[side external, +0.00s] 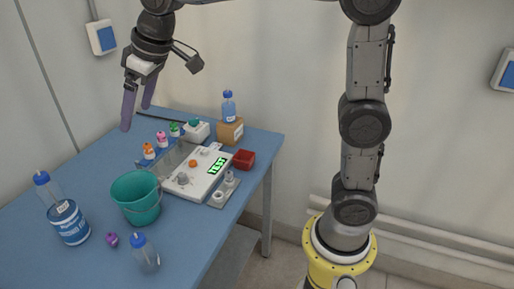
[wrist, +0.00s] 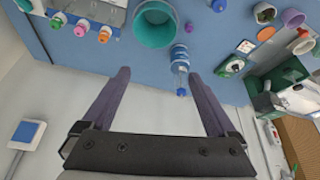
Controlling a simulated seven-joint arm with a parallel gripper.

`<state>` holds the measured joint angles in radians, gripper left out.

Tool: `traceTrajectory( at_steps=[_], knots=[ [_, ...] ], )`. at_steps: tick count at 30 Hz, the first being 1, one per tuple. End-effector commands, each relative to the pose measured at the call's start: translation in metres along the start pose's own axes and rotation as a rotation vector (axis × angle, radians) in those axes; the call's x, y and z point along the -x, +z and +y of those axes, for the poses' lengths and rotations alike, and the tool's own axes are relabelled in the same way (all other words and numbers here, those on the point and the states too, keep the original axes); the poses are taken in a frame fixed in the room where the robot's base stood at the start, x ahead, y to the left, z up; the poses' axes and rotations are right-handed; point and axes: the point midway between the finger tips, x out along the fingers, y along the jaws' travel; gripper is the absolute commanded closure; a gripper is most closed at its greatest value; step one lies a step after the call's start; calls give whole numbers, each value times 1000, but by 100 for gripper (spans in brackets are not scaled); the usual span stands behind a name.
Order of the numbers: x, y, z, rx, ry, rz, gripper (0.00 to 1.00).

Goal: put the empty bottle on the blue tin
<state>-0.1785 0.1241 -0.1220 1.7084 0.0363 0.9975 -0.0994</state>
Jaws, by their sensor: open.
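The blue tin (side external: 70,226) with a white label stands at the left edge of the table. A clear bottle with a blue cap (side external: 48,190) stands on it, apparently upright and empty; nothing holds it. In the wrist view the bottle (wrist: 181,72) is just beyond the fingers, capped end toward me, with the tin (wrist: 178,52) partly hidden behind it. A second clear, blue-capped bottle (side external: 146,258) stands on the table front; its contents are unclear. My gripper (side external: 137,112) is open and empty, raised above the back of the table, apart from both bottles.
A teal bucket (side external: 137,198) and a purple ball (side external: 112,240) are near the tin. A white scale (side external: 191,178), several small coloured-capped bottles (side external: 161,139), a red box (side external: 243,159) and a brown block (side external: 230,133) bearing a blue-liquid bottle (side external: 229,107) occupy the rear. The table's left-back stretch is clear.

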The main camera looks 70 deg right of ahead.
Motion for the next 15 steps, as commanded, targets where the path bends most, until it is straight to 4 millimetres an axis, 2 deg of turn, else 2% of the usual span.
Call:
traceTrajectory(
  at_steps=[1, 6, 10, 15],
  knots=[
    [15, 23, 5, -21, 10, 8, 7],
    [43, 97, 15, -86, 41, 23, 7],
    [54, 157, 18, -136, 63, 34, 7],
    [52, 229, 16, -193, 91, 47, 7]
  ],
)
